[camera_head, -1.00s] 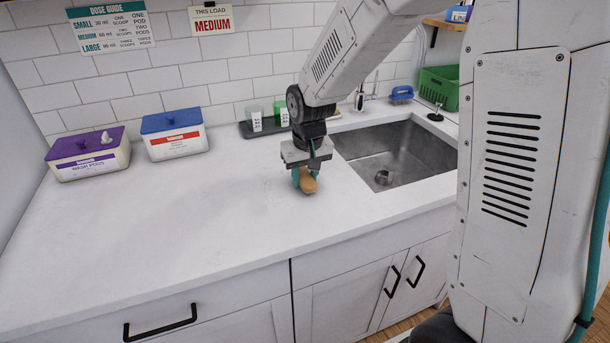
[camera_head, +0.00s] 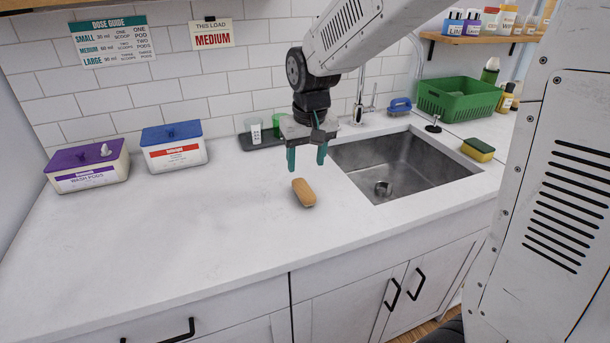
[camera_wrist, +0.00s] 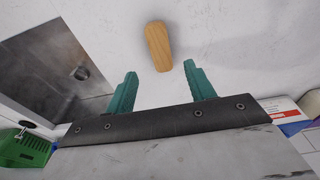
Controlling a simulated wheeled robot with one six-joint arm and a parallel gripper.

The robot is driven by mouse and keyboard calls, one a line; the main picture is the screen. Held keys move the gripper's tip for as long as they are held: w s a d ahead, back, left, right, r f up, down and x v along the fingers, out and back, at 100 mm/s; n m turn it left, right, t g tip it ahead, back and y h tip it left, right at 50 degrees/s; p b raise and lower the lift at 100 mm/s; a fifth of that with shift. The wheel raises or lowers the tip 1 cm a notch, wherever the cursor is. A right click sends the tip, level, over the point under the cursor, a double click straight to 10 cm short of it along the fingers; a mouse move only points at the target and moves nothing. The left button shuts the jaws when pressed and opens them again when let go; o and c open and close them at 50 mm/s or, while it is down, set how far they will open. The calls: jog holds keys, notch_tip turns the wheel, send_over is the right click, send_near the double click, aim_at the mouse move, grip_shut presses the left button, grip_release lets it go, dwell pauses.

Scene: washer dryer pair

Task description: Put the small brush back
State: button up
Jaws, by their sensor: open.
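The small brush (camera_head: 303,193) lies on the white counter to the left of the sink, with its tan wooden back up. In the wrist view the brush (camera_wrist: 158,46) lies just beyond the fingertips, in line with the gap between them. My gripper (camera_head: 306,163) is open and empty, raised above the counter behind the brush in the head view. Its two teal fingers (camera_wrist: 160,76) are apart and touch nothing. The brush's bristles are hidden.
The steel sink (camera_head: 440,180) is right of the brush. Behind stand cups (camera_head: 254,128) on a dark tray (camera_head: 246,145), a blue scrub brush (camera_head: 399,106), a green basket (camera_head: 457,99) and a sponge (camera_head: 478,149). Tubs (camera_head: 174,152) stand left. The front-left counter is clear.

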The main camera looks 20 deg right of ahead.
jog(key=s+d+r, duration=0.1)
jog(key=s+r, duration=0.3)
jog(key=s, duration=0.4)
jog(key=s+d+r, duration=0.1)
jog(key=s+r, duration=0.2)
jog(key=s, duration=0.5)
jog(key=s+d+f, duration=0.1)
jog(key=s, duration=1.1)
jog(key=shift+s+f, duration=0.15)
jog(key=shift+s, duration=0.1)
